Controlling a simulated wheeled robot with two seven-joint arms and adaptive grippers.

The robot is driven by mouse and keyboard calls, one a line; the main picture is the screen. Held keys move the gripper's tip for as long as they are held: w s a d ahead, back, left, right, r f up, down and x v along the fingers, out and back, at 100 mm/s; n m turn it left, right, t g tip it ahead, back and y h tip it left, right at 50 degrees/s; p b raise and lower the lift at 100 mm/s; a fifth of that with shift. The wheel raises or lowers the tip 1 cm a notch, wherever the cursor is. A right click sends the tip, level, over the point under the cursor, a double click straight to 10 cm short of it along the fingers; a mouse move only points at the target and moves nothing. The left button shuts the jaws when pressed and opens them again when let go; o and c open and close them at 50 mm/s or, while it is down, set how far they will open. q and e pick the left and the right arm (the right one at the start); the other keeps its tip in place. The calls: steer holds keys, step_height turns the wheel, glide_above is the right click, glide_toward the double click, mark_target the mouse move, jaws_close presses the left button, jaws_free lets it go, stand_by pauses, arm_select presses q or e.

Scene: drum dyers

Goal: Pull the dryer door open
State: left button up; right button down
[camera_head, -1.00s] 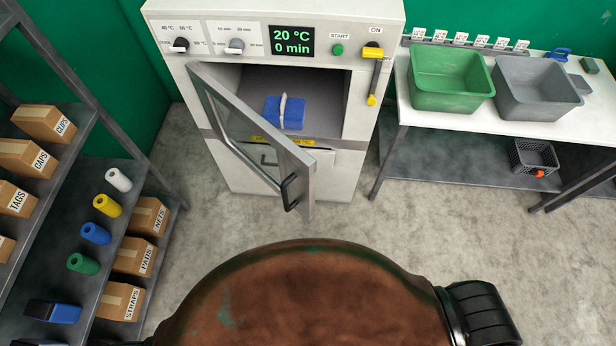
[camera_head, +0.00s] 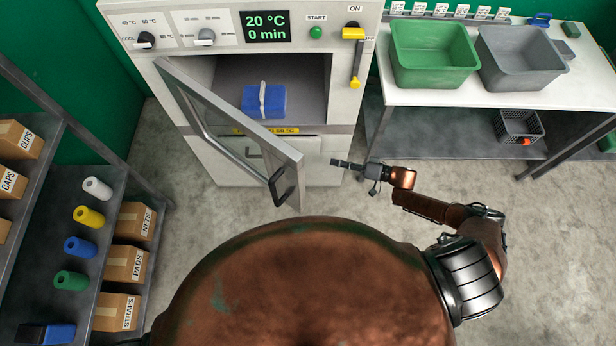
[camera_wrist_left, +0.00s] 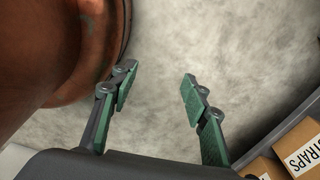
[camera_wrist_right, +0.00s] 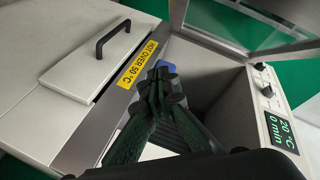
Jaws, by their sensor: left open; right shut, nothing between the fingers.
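The dryer (camera_head: 345,100) stands ahead, its glass-paned door (camera_head: 225,125) hinged at the left and standing partly open towards me. The black door handle (camera_head: 284,188) is on the door's free edge. My right gripper (camera_head: 337,162) is shut and empty, right of that edge and apart from the handle in the head view. In the right wrist view the shut fingers (camera_wrist_right: 156,88) are in front of the dryer opening, with part of the door (camera_wrist_right: 250,28) beyond. My left gripper (camera_wrist_left: 155,88) is open and empty above the floor, outside the head view.
A folded blue cloth (camera_head: 250,101) with a pale band lies inside the dryer. A table with green (camera_head: 435,55) and grey tubs (camera_head: 522,60) stands right. A shelf with boxes (camera_head: 125,263) and coloured rolls (camera_head: 80,247) stands left. The floor before the dryer is clear.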

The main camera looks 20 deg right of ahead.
steer(key=s+a+r+m+g+y, duration=0.15)
steer(key=s+r+g+y, duration=0.55)
steer(key=r, duration=0.7)
arm_select(q)
steer(key=shift+w+r+p, duration=0.35)
steer(key=shift+r+p, duration=0.3)
steer(key=shift+w+r+p, duration=0.35)
steer(key=shift+r+p, duration=0.25)
arm_select(e)
steer(key=s+a+h, duration=0.2)
steer(key=a, duration=1.1)
steer(key=shift+f+t, duration=0.2)
steer(key=shift+t, duration=0.1)
